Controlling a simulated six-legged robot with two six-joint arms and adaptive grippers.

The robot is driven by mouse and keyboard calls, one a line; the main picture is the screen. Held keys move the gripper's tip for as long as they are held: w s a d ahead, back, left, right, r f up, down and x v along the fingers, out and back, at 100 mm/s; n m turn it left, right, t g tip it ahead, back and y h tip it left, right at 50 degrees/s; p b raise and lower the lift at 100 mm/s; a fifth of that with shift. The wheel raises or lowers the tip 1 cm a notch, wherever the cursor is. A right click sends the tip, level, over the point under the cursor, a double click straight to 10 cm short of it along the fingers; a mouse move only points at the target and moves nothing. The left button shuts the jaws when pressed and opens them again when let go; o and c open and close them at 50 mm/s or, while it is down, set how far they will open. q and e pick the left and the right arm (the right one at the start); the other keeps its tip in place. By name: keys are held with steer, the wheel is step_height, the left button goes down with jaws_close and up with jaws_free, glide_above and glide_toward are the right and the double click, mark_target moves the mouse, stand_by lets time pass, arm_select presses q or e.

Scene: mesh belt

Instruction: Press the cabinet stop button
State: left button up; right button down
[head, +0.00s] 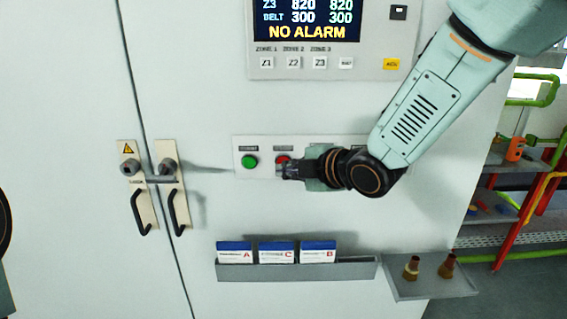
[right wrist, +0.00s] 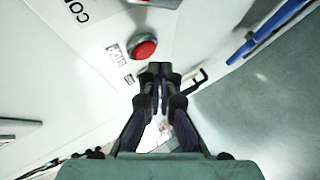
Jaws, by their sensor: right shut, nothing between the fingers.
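The red stop button (head: 282,159) is on a pale panel strip (head: 240,171) on the white cabinet front, partly hidden behind my right gripper in the head view. In the right wrist view the red button (right wrist: 143,48) shows whole, with a small printed label (right wrist: 116,56) beside it. My right gripper (head: 287,171) is shut and empty, its fingertips at the button's lower edge in the head view. In the right wrist view the fingertips (right wrist: 160,70) appear just below and right of the button; I cannot tell whether they touch. My left gripper is not in view.
A green button (head: 249,162) sits left of the red one. A display (head: 306,20) reads NO ALARM above. Door handles (head: 177,208) are at left. Below are a card rack (head: 335,270) and a small tray (head: 430,289) with two brass-coloured parts.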

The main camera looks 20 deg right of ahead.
steer(key=shift+d, duration=0.1)
steer(key=shift+w, duration=0.4)
steer(key=shift+r, duration=0.1)
steer(key=shift+w, duration=0.25)
stand_by(0.3)
steer(key=shift+w+d, duration=0.15)
steer(key=shift+w, duration=0.05)
stand_by(0.4)
steer(key=shift+s, duration=0.2)
steer(key=shift+s+a, duration=0.3)
steer(key=shift+s, duration=0.4)
